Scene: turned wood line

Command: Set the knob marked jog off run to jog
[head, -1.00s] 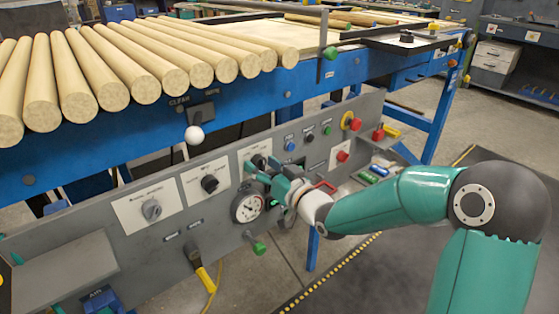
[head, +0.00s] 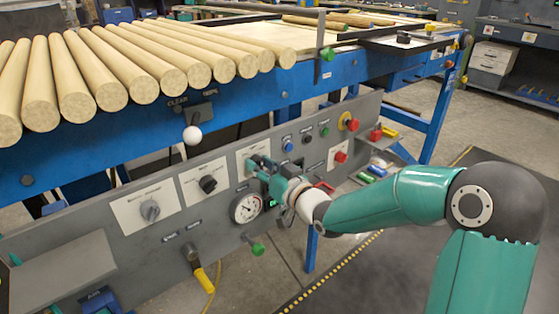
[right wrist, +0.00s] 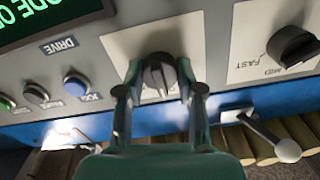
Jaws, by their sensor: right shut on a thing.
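My right gripper (head: 257,163) is at the third knob from the left on the grey control panel (head: 125,250). In the right wrist view the gripper (right wrist: 160,85) is shut on a dark knob (right wrist: 159,70), with one finger on each side of it. The knob sits on a white plate (right wrist: 120,42). Its marking cannot be read in either view, so I cannot tell its setting. In the head view my fingers cover most of this knob. My left gripper is not in view.
Two other knobs, one grey (head: 150,210) and one black (head: 208,184), are to the left. A gauge (head: 246,208) is just below my gripper. A white ball-ended lever (head: 192,135) stands out above the panel. A red button (head: 341,157) is to the right.

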